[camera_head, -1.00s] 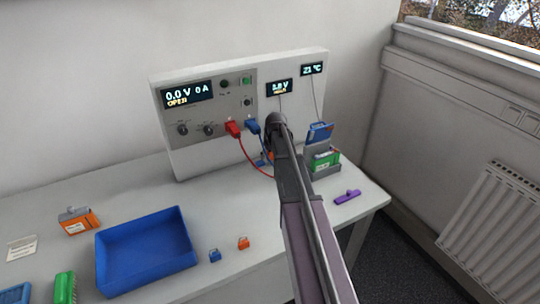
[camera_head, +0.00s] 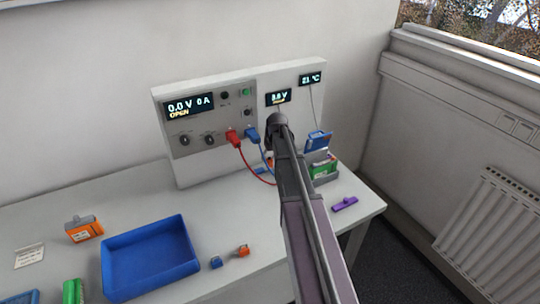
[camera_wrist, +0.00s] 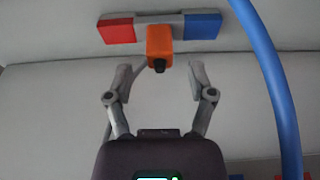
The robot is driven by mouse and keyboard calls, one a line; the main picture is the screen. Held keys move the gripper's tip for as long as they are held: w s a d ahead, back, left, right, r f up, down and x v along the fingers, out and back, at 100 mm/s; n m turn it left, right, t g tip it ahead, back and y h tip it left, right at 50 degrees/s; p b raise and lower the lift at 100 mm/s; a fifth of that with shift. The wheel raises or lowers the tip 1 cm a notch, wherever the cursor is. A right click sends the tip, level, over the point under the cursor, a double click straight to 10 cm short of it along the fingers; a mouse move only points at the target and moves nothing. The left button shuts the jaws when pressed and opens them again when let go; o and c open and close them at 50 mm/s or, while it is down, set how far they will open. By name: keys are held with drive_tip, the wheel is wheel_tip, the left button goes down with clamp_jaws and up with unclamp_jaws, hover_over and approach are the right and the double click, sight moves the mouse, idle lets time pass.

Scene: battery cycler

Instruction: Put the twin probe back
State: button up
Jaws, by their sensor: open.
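The twin probe appears to be the piece with an orange grip (camera_wrist: 160,42) and black tip in the wrist view. Behind the grip is a grey crossbar with a red end (camera_wrist: 117,30) and a blue end (camera_wrist: 202,26). My gripper (camera_wrist: 160,76) is open, with one finger either side of the grip's line. The grip lies just beyond the fingertips, and I see no contact. In the head view my arm hides the gripper and most of the probe; only a small orange patch shows left of my wrist.
The cycler panel (camera_head: 225,148) stands at the back, with red (camera_head: 233,137) and blue plugs (camera_head: 251,134) and hanging cables. A blue cable (camera_wrist: 268,60) passes right of my gripper. A battery holder (camera_head: 326,179), purple piece (camera_head: 344,204) and blue tray (camera_head: 150,292) are on the table.

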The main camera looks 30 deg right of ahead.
drive_tip(key=p+v, duration=0.6)
drive_tip(key=v, duration=0.1)
drive_tip(key=shift+r+p, duration=0.35)
drive_tip(key=shift+p, duration=0.05)
drive_tip(key=shift+s, duration=0.1)
idle(0.6)
drive_tip(key=s+a+g, duration=0.3)
drive_tip(key=s+a, duration=1.9)
drive_tip(key=a, duration=0.1)
drive_tip(key=shift+s+f, duration=0.35)
drive_tip(key=shift+s, duration=0.05)
